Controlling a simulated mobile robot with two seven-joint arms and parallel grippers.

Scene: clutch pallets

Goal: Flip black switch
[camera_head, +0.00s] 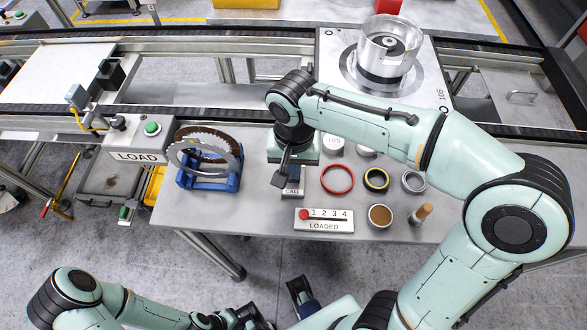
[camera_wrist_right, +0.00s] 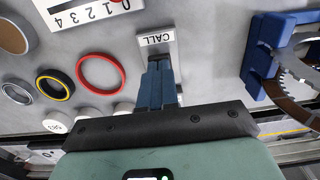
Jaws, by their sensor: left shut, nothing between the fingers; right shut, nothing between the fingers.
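The small CALL box (camera_head: 293,191) stands on the table, right of the blue rack; its white CALL label (camera_wrist_right: 155,40) shows in the right wrist view. The black switch itself is not clearly visible; my right gripper covers part of the box. My right gripper (camera_head: 279,181) is shut and empty, pointing down at the box's left side in the head view. In the right wrist view its blue fingers (camera_wrist_right: 158,68) are together just below the label; I cannot tell whether they touch the box. My left gripper (camera_head: 298,286) is shut and empty, low in front of the table.
A blue rack (camera_head: 208,181) with toothed discs stands left of the box. A red ring (camera_head: 337,179), other rings and small parts lie to the right. The LOADED counter (camera_head: 324,220) is in front. The LOAD box (camera_head: 137,140) is far left, and a conveyor (camera_head: 200,48) runs behind.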

